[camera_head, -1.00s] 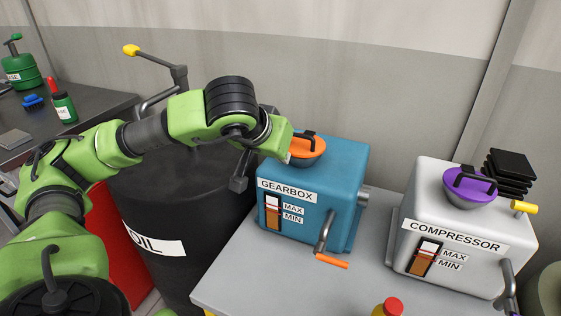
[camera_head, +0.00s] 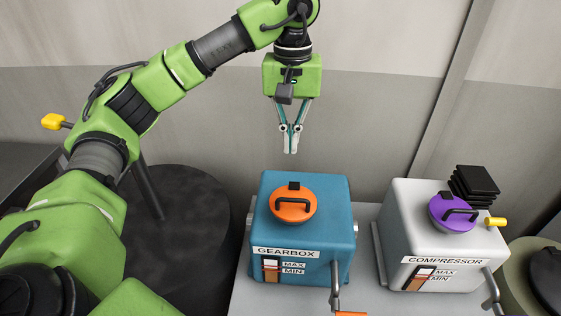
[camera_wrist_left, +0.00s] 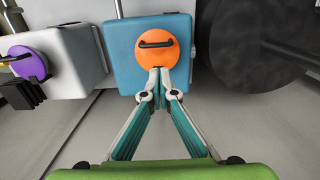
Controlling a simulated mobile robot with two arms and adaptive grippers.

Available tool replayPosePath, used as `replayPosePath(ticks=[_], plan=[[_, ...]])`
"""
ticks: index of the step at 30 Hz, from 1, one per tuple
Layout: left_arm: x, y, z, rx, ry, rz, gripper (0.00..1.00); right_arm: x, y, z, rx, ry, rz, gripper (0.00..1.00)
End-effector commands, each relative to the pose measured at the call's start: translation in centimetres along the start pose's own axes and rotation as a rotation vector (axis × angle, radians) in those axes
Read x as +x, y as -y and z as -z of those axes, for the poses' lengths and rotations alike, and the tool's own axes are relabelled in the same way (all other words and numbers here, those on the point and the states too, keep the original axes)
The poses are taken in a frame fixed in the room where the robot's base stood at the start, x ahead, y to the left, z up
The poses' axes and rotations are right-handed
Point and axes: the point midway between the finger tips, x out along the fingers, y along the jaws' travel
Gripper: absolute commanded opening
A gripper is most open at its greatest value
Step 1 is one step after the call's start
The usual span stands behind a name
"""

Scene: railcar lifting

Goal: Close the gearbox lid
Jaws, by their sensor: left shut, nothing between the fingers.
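The blue gearbox (camera_head: 337,222) stands on the grey table, its label facing me. Its round orange lid (camera_head: 294,211), with a black bar handle, sits flat on the top. The lid also shows in the left wrist view (camera_wrist_left: 156,53). My left gripper (camera_head: 290,150) hangs pointing down, above and behind the gearbox, apart from the lid, with its fingertips together and nothing between them. In the left wrist view its fingertips (camera_wrist_left: 160,70) overlap the edge of the lid. My right gripper is not in view.
The grey compressor (camera_head: 400,215) with a purple lid (camera_head: 450,212) stands right of the gearbox. A dark oil drum (camera_head: 190,275) stands to the left. The wall is behind the gripper.

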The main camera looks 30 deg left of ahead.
Motion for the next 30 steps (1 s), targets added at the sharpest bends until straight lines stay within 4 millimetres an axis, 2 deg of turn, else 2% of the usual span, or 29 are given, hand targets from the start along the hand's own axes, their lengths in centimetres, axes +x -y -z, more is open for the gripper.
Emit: replayPosePath(ticks=[2,5,13,20,24,30], plan=[[-0.2,-0.2,-0.2,0.001,0.011,0.005,0.0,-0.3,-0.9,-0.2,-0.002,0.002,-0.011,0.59],[0.6,-0.2,-0.2,0.001,0.014,0.006,0.0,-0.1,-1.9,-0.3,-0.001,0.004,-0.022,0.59],[4.1,-0.1,-0.3,0.001,0.015,0.005,0.0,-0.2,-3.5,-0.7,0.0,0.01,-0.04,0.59],[7.2,-0.1,-0.3,0.001,0.014,0.004,0.0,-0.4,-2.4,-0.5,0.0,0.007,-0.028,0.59],[9.6,0.0,-0.4,-0.001,0.015,0.007,0.0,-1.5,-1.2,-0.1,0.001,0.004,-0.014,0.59],[12.2,0.0,-0.3,0.0,0.013,0.006,0.0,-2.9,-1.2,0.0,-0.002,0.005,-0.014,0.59]])
